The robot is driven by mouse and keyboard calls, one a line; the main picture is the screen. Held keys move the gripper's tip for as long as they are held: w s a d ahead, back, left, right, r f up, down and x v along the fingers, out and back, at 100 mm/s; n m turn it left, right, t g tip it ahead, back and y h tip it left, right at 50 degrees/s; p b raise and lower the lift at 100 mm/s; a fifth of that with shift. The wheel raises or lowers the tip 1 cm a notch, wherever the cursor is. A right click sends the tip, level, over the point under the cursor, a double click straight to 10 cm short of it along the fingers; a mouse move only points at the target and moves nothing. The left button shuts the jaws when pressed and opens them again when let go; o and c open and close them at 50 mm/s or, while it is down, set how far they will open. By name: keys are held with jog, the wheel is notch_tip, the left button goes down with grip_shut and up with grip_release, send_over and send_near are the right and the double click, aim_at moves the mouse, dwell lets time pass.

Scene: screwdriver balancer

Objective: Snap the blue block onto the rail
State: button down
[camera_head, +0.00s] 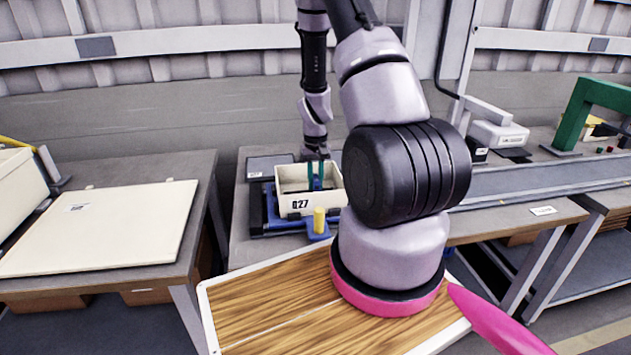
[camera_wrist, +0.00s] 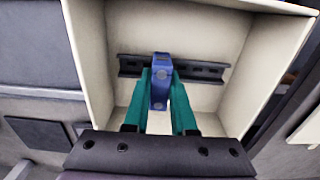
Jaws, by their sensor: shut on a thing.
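The blue block (camera_wrist: 161,76) is between the two teal fingers of my gripper (camera_wrist: 160,90) in the wrist view, and my gripper is shut on it. The dark slotted rail (camera_wrist: 205,72) runs across the inside of a cream box (camera_wrist: 86,50), behind the block. The block overlaps the middle of the rail in the picture; whether it touches the rail I cannot tell. In the head view, my gripper (camera_head: 316,174) reaches down into the cream box marked Q27 (camera_head: 292,207), with a bit of blue between the fingers. The rail is hidden there by the box wall.
The box walls stand close around my gripper. A conveyor (camera_head: 540,180) and a green frame (camera_head: 583,112) are at right.

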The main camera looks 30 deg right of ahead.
jog(key=shift+f, duration=0.6)
dwell(0.9)
jog(key=shift+s+a+f, duration=0.15)
jog(key=shift+s+f, duration=0.15)
jog(key=shift+f, duration=0.3)
dwell(2.2)
dwell(0.5)
jog(key=c, duration=0.7)
grip_release()
jog(key=shift+o, duration=0.2)
jog(key=shift+w+r, duration=0.2)
jog(key=shift+r, duration=0.2)
notch_tip(320, 180, up, 11)
jog(key=shift+r, duration=0.1)
notch_tip(320, 180, up, 7)
jog(key=shift+f, duration=0.2)
